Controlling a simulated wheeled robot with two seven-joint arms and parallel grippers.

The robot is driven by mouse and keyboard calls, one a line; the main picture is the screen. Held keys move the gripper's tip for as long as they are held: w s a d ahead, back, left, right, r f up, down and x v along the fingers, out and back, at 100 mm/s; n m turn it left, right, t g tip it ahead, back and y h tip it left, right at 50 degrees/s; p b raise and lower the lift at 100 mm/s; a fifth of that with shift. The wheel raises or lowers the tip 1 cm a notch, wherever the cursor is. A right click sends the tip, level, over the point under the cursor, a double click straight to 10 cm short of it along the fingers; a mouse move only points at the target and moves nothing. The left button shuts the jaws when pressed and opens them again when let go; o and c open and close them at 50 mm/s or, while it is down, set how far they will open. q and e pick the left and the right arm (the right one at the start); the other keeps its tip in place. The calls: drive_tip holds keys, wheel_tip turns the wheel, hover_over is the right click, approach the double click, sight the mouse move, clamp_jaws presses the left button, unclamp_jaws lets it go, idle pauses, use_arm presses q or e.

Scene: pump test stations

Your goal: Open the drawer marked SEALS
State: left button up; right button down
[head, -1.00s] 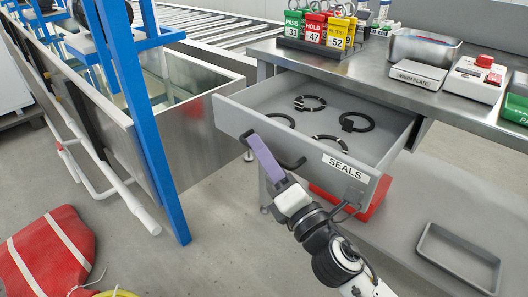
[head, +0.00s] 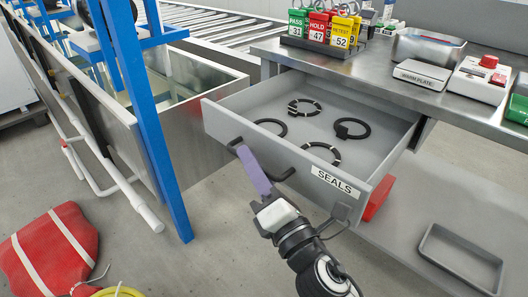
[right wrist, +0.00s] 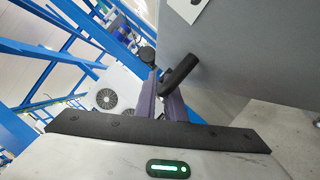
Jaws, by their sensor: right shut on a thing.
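The grey drawer marked SEALS (head: 262,152) is pulled well out of the bench, with its inside open to view. Several black rings, some with white marks, lie in it, such as the ring at its right side (head: 352,129). Its black bar handle (head: 284,175) is on the front panel, left of the SEALS label (head: 335,181). My right gripper (head: 246,156), with purple fingers, is shut on this handle. In the right wrist view the handle (right wrist: 181,74) passes between the fingers (right wrist: 163,88), beside the grey front panel. My left gripper is not in view.
The steel bench top (head: 385,86) holds PASS, HOLD and RETEST tags (head: 322,27), a metal pan and a warm plate. A blue frame post (head: 145,125) and a water tank stand left of the drawer. A red bag (head: 48,255) lies on the floor at left.

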drive_tip(key=shift+s+a, duration=0.15)
drive_tip(key=shift+a, duration=0.05)
drive_tip(key=c, duration=1.8)
unclamp_jaws()
drive_tip(key=shift+c, duration=0.2)
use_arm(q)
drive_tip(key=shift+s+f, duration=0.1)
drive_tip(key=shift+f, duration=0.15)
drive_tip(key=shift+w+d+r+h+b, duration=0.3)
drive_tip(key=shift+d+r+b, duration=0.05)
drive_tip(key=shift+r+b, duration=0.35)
use_arm(e)
drive_tip(key=v, duration=1)
drive_tip(key=shift+s, duration=0.15)
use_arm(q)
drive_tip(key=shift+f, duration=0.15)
use_arm(e)
drive_tip(key=shift+f, duration=0.1)
